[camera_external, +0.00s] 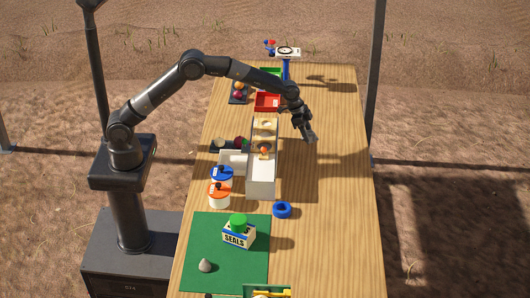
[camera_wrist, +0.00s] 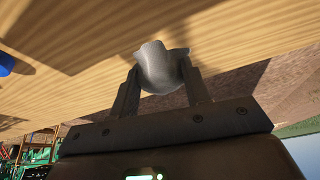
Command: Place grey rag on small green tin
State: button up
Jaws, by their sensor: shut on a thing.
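My gripper (camera_external: 310,138) is above the right side of the wooden table, to the right of the white rack. It is shut on a soft grey thing that looks like the grey rag (camera_wrist: 160,68); the rag sits between the two fingers in the wrist view, clear of the table. A small green round thing (camera_external: 238,222), perhaps the small green tin, stands on a box marked SEALS on the green mat, to the front left of my gripper. A green open tray (camera_external: 271,72) is at the far end of the table.
The white rack (camera_external: 260,182) holds round items along the table's middle. A red tray (camera_external: 268,102) is behind it. Blue-lidded and orange-lidded pots (camera_external: 219,198) stand at left. A blue ring (camera_external: 283,210) and a grey lump (camera_external: 205,265) are nearer. The table's right side is clear.

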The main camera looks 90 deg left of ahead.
jog(key=s+d+r+m+h, duration=0.15)
jog(key=s+d, duration=0.25)
jog(key=d, duration=0.6)
jog(key=s+d+r+m, duration=0.2)
jog(key=s+d+r, duration=0.1)
jog(key=d, duration=0.7)
jog(key=s+d+r+m, duration=0.2)
jog(key=s+d, duration=0.2)
jog(key=d, duration=0.7)
jog(key=s+d+r+m+g+h, duration=0.1)
jog(key=s+d+r+m, duration=0.2)
jog(key=s+d, duration=0.85)
jog(key=s+d+r+m+g+h, duration=0.1)
jog(key=s+d+r+m, duration=0.1)
jog(key=s+d, duration=0.95)
send_over(239, 220)
jog(key=a, duration=0.2)
jog(key=f, duration=0.4)
jog(key=s+f, duration=0.1)
jog(key=f, duration=0.1)
jog(key=shift+d+f, duration=0.2)
jog(key=shift+f, duration=0.05)
jog(key=shift+w+f, duration=0.15)
jog(key=shift+f, duration=1.9)
jog(key=shift+m+g+y, duration=0.25)
jog(key=shift+g, duration=0.05)
